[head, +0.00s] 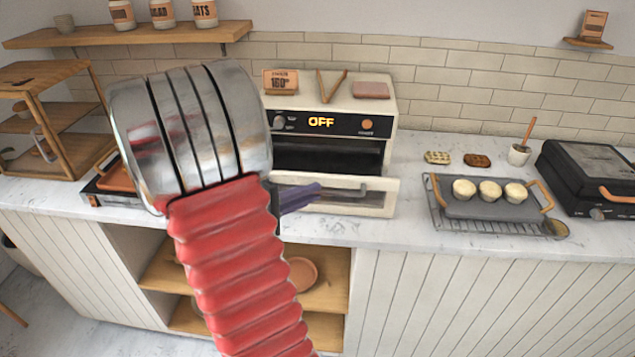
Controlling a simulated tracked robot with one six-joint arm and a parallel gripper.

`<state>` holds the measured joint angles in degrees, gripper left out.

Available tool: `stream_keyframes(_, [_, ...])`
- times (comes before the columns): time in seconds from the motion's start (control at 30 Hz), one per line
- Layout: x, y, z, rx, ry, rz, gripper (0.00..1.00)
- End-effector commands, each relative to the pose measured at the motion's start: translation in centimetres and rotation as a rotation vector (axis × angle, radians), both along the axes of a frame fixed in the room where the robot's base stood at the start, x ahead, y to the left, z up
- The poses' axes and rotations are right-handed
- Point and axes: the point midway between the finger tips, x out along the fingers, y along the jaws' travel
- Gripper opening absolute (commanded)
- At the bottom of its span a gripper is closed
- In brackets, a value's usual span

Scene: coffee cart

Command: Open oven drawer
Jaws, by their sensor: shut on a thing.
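The cream toaster oven (386,105) stands on the counter against the tiled wall, with its display reading OFF. Its drawer (383,202) is at the lower front, with its front panel standing out from the dark oven opening. A horizontal metal handle (345,190) runs across the panel. My gripper (312,194) is at the left part of this handle and is shut on it. My arm hides the gripper's rear and the oven's lower left corner.
To the right, a grey tray (455,208) with three muffins sits on a wire rack (436,215), near a black grill press (590,175). A wooden shelf stand (75,135) is at left. The counter right of the oven has a clear strip.

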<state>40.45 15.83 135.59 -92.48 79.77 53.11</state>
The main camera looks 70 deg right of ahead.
Motion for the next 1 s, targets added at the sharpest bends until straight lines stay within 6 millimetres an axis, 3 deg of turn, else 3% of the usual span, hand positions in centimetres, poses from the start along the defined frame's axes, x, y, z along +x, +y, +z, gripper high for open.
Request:
stream_keyframes(0.17, [0.02,0.96,-0.3,0.009,-0.001,0.002,0.0])
stream_keyframes(0.53, [-0.28,0.87,-0.32,0.008,-0.002,-0.005,0.0])
stream_keyframes(0.57, [-0.29,0.87,-0.32,0.008,-0.002,-0.006,0.13])
stream_keyframes(0.8, [-0.39,0.81,-0.17,0.005,-0.002,-0.009,0.29])
stream_keyframes(1.0, [-0.42,0.79,-0.09,0.003,-0.003,-0.01,0.29])
